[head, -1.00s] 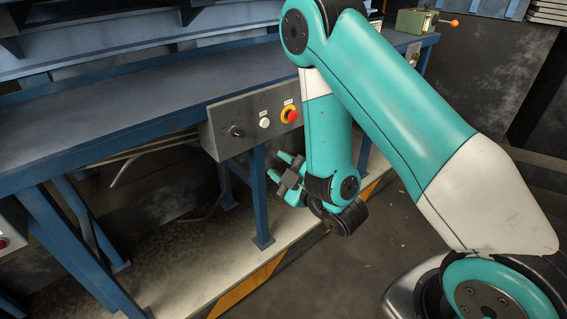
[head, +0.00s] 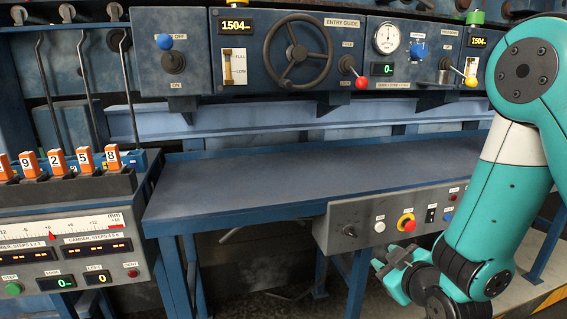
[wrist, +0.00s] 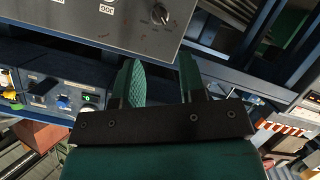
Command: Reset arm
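My teal and white arm (head: 513,185) is folded at the right of the head view, elbow high and forearm hanging down. My gripper (head: 382,264) is at its low end, in front of the bench's grey control panel (head: 345,232) and pointing left. In the wrist view my gripper (wrist: 160,70) has its two green fingers apart with nothing between them. The wrist view also shows a grey panel with a black knob (wrist: 160,14) beyond the fingers.
A blue bench (head: 300,175) with a bare top spans the middle. Behind it is a console with a handwheel (head: 298,52), gauge (head: 387,38) and levers. At left stand numbered orange blocks (head: 56,160) above a camber panel (head: 70,258).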

